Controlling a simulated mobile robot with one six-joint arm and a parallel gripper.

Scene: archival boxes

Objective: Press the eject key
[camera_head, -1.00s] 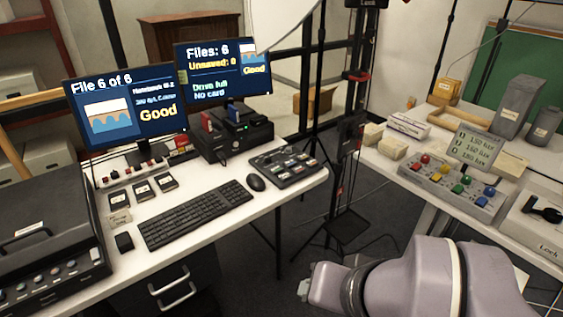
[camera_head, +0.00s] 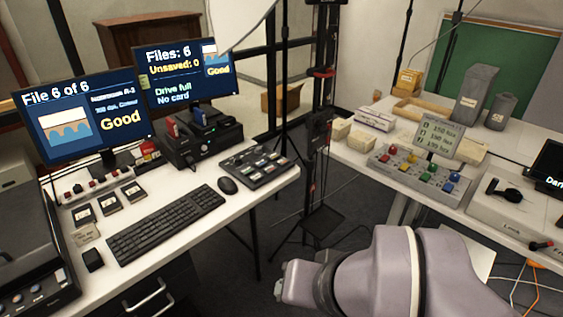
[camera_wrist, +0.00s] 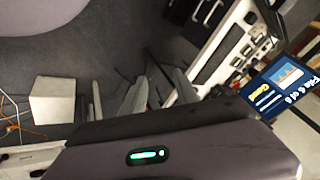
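No key readable as the eject key shows in these views. A dark key panel (camera_head: 262,166) with several small coloured keys lies on the left desk, right of the mouse. Behind it is a black drive unit (camera_head: 196,150) with red and blue items standing in its top. The screen behind (camera_head: 185,75) reads "Files: 6", "Unsaved: 0", "Drive full", "No card". My arm is low at the front right, away from the desk. In the wrist view, grey finger-like shapes of my gripper (camera_wrist: 138,97) point over the floor; their opening is unclear.
A keyboard (camera_head: 166,221), mouse (camera_head: 228,185) and small cards (camera_head: 109,201) are on the left desk. A light stand (camera_head: 318,160) stands between the desks. The right table holds a box with coloured buttons (camera_head: 422,173) and a grey machine (camera_head: 505,220). Cables lie at lower right.

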